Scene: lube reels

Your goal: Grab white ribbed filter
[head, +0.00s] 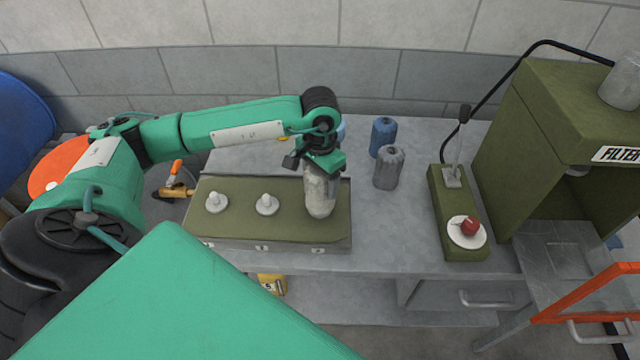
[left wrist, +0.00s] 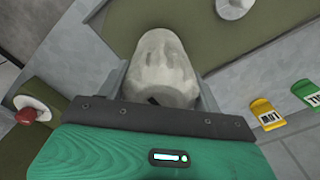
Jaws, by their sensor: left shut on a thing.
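The white ribbed filter (head: 319,192) stands upright at the right end of the green tray (head: 240,228), over its rightmost place. My left gripper (head: 318,165) comes down on it from above and is shut on its upper part. In the left wrist view the filter (left wrist: 165,68) sits between the two fingers of my left gripper (left wrist: 165,85). Whether its base touches the tray is hard to tell. My right gripper is not in view.
Two white pegs (head: 267,204) stand bare on the tray. A blue filter (head: 383,137) and a grey filter (head: 389,167) stand right of it. A green box with a lever (head: 453,176) and red button (head: 470,226) stands farther right, beside a green press (head: 560,130).

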